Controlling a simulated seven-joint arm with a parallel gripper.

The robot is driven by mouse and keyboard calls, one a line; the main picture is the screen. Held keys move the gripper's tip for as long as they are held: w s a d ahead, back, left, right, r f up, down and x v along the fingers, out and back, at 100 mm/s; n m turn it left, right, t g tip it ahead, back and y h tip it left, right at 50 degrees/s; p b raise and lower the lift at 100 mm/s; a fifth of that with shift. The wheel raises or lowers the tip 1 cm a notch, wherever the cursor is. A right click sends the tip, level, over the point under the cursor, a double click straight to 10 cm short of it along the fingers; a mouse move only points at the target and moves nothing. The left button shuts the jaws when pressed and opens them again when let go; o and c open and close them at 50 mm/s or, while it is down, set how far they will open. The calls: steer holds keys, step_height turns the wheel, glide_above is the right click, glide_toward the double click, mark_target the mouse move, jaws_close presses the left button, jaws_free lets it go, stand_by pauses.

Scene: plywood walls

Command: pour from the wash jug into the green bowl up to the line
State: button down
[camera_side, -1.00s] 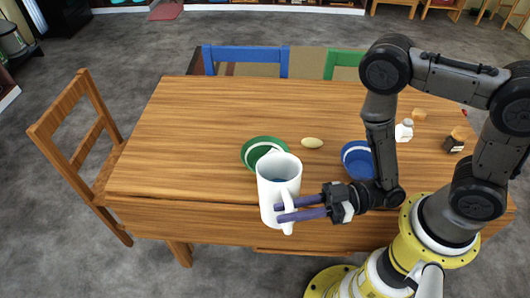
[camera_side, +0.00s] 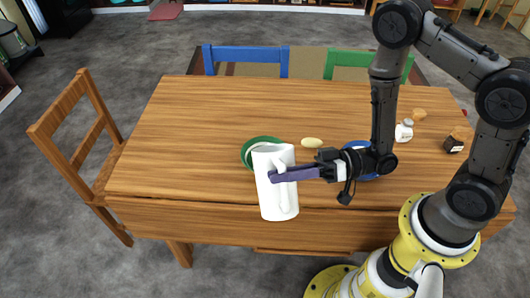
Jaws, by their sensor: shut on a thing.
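The white wash jug (camera_side: 277,198) is held by its handle in my gripper (camera_side: 275,176), whose purple fingers are shut on it. The jug is tilted, with its top towards the green bowl and the far side of the table. The green bowl (camera_side: 248,148) stands on the table just behind the jug. The jug's upper part hides much of the bowl, including most of its inside. A white line or band shows inside the bowl's left side. I cannot see any stream of liquid or the level in the bowl.
A blue bowl (camera_side: 350,146) stands to the right, partly behind my wrist. A pale oval object (camera_side: 312,142) lies between the bowls. A white shaker (camera_side: 404,132) and a dark jar (camera_side: 454,142) stand at the right. The table's left side (camera_side: 180,130) is clear.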

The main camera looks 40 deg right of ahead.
mark_target(277, 155)
steer(key=shift+w+d+r+m, duration=0.2)
steer(key=shift+w+d+m, duration=0.05)
steer(key=shift+w+m, duration=0.25)
steer(key=shift+w+d+m, duration=0.45)
steer(key=shift+w+m, duration=0.25)
steer(key=shift+m, duration=0.4)
stand_by(0.4)
steer(key=shift+w+d+r+m, duration=0.4)
steer(key=shift+w+m, duration=0.15)
steer(key=shift+m, duration=0.1)
steer(key=shift+w+d+r+m, duration=0.25)
steer(key=shift+w+r+m, duration=0.1)
steer(key=shift+w+m, duration=0.25)
stand_by(2.8)
steer(key=shift+s, duration=0.1)
